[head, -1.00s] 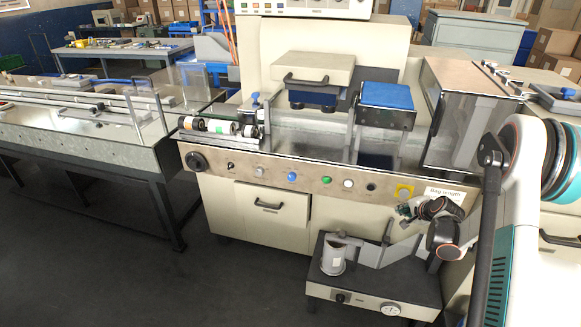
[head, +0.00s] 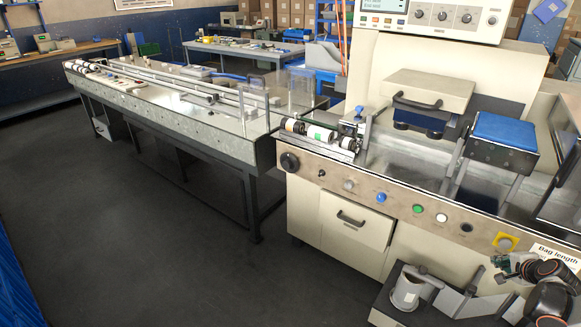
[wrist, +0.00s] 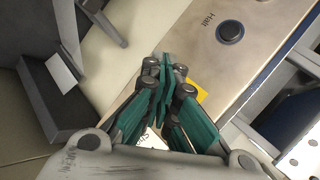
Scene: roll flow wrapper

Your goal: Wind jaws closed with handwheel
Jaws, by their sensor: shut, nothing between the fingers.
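A black round wheel (head: 290,162), which looks like the handwheel, sits at the left end of the machine's metal front panel. Dark blue blocks (head: 420,118) under the beige cover may be the jaws; their gap cannot be made out. My gripper (head: 497,265) is at the lower right in the head view, by the right part of the panel and well away from the wheel. In the wrist view my gripper (wrist: 165,65) has its teal fingers together and empty, over the panel near a yellow plate (wrist: 201,93). The wheel is not in the wrist view.
A row of buttons (head: 417,209) runs along the panel, with a dark "Halt" button (wrist: 230,31) close to my gripper. A low grey unit with a canister (head: 407,290) stands at the lower right. A long conveyor table (head: 175,120) stands left. The dark floor (head: 150,240) in front is clear.

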